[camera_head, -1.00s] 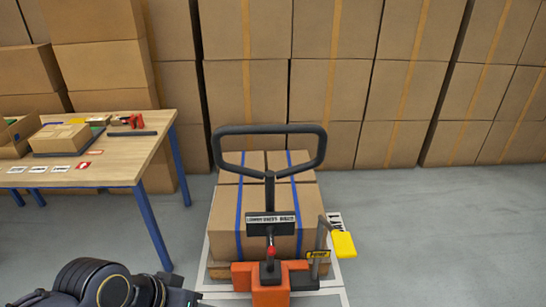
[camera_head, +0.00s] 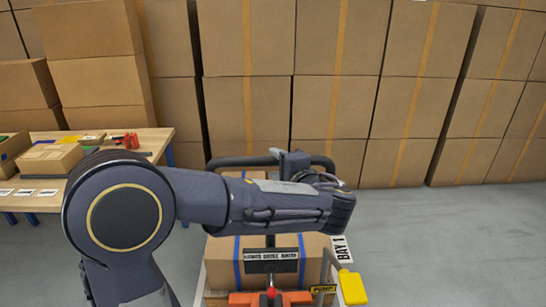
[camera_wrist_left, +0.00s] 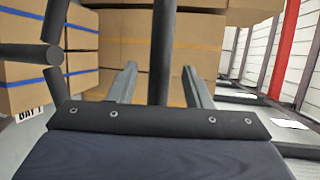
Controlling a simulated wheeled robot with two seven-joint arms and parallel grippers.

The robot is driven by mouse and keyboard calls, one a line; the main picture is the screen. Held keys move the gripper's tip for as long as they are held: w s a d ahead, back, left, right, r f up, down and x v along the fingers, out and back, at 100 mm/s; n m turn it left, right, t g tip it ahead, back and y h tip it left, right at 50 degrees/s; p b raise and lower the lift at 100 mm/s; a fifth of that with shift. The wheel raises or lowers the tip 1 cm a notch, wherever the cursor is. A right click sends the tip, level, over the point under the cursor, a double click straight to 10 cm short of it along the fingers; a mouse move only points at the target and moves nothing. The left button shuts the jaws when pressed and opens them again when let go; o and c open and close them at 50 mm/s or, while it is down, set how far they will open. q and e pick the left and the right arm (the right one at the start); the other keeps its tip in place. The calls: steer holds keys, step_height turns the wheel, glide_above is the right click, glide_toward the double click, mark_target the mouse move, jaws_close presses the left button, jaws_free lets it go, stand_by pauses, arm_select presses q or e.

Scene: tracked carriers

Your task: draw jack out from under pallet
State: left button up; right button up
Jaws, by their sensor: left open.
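The pallet jack shows an orange body (camera_head: 240,299) at the bottom of the head view, with a black loop handle (camera_head: 228,162) rising from it. Strapped cartons (camera_head: 222,252) stand just beyond the body; the pallet beneath is mostly hidden. My left gripper (camera_head: 292,163) is at the top bar of the handle, partly hidden by my arm. In the left wrist view its two fingers (camera_wrist_left: 160,88) are open, one on each side of the black handle bar (camera_wrist_left: 161,45). Contact with the bar cannot be told. My right gripper is out of view.
A yellow pump pedal (camera_head: 353,288) sticks out at the jack's right, near a BAY 1 sign (camera_head: 341,248). A wooden table (camera_head: 160,140) with boxes and tools stands at left. Stacked cartons (camera_head: 330,90) wall off the back. Floor (camera_head: 450,240) at right is clear.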

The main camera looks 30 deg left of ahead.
mark_target(268, 159)
arm_select(q)
steer(key=x, duration=0.5)
steer(key=shift+a+f+p, duration=0.15)
steer(key=shift+a+p, duration=0.05)
steer(key=shift+p, duration=0.2)
jaws_close()
